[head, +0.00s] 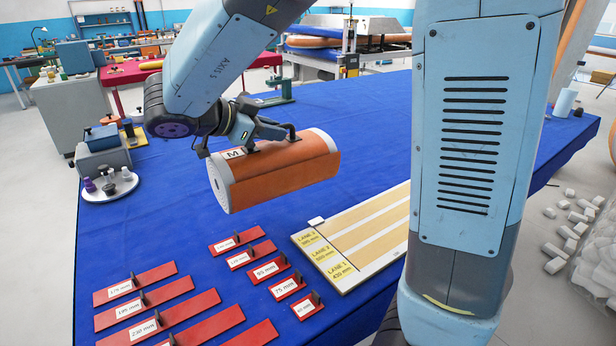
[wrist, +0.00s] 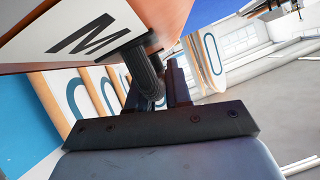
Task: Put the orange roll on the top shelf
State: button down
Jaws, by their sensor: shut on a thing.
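The orange roll (head: 282,173) has white ends and a white label with a black M. My gripper (head: 268,140) is shut on it and holds it in the air above the blue table. What exactly the jaws grip on the roll is partly hidden. I cannot make out the top shelf for certain in either view.
The blue table (head: 180,225) carries several red gauge strips (head: 140,284) with size labels and a yellow-and-white lane board (head: 360,235). A round tray (head: 110,187) with small bottles stands at the left edge. White blocks (head: 570,230) lie on the floor at right.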

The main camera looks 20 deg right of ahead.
jog(key=w+d+f, duration=0.2)
jog(key=w+d, duration=0.1)
jog(key=w+d+f, duration=0.1)
jog(key=w+d, duration=0.1)
jog(key=shift+w+d+f, duration=0.25)
jog(key=w+d+f, duration=0.1)
jog(key=w+f, duration=0.1)
jog(key=f, duration=0.1)
jog(key=d+f, duration=0.1)
jog(key=shift+w+d+f, duration=0.3)
jog(key=shift+w+f, duration=0.1)
jog(key=shift+w+d+f, duration=0.1)
jog(key=shift+d+f, duration=0.05)
jog(key=shift+f, duration=0.05)
jog(key=f, duration=0.3)
jog(key=shift+w+d+f, duration=0.1)
jog(key=shift+w+f, duration=0.1)
jog(key=shift+f, duration=0.05)
jog(key=c, duration=1.1)
grip_release()
jog(key=shift+o, duration=0.2)
jog(key=shift+s, duration=0.1)
